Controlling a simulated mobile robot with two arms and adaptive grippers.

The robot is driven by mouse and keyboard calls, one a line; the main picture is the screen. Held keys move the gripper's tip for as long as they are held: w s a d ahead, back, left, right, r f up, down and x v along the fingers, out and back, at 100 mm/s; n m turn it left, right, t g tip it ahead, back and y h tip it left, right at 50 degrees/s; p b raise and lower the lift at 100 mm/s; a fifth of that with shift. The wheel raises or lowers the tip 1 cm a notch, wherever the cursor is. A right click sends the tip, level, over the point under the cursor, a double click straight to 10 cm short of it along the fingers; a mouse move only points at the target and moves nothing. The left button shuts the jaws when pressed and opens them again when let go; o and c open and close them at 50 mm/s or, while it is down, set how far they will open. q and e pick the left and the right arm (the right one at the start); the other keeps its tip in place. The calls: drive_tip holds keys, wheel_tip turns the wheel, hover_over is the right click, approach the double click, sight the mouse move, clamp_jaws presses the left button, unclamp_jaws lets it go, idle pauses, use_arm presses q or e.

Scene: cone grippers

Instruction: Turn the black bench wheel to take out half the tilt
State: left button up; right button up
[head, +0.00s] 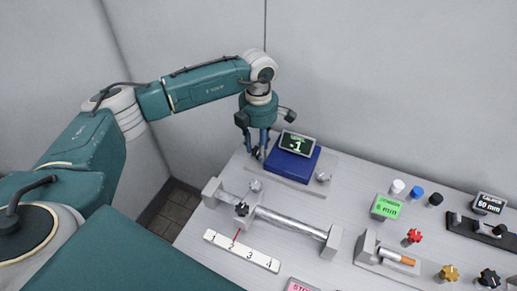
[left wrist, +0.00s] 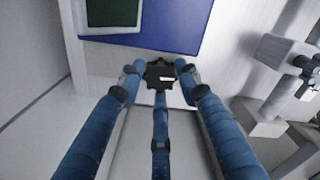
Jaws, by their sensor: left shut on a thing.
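The black wheel (left wrist: 158,74) has a lobed rim and a white mark on its face. In the left wrist view it sits between the fingertips of my left gripper (left wrist: 160,82), whose blue fingers are shut on it. In the head view my left gripper (head: 261,150) points down at the left side of a blue block (head: 291,163), and the wheel there is mostly hidden by the fingers. A dark display (head: 297,143) on the block shows a green reading that looks like -1. My right gripper is not in view.
A metal rod (head: 290,227) with a black knob (head: 241,209) lies in front, beside a numbered white scale (head: 241,251). A grey wall rises behind the bench.

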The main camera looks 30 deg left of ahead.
use_arm(q)
drive_tip(key=shift+n, duration=0.6)
drive_tip(key=o, duration=0.9)
drive_tip(key=shift+r+m, duration=0.1)
drive_tip(key=shift+m, duration=0.2)
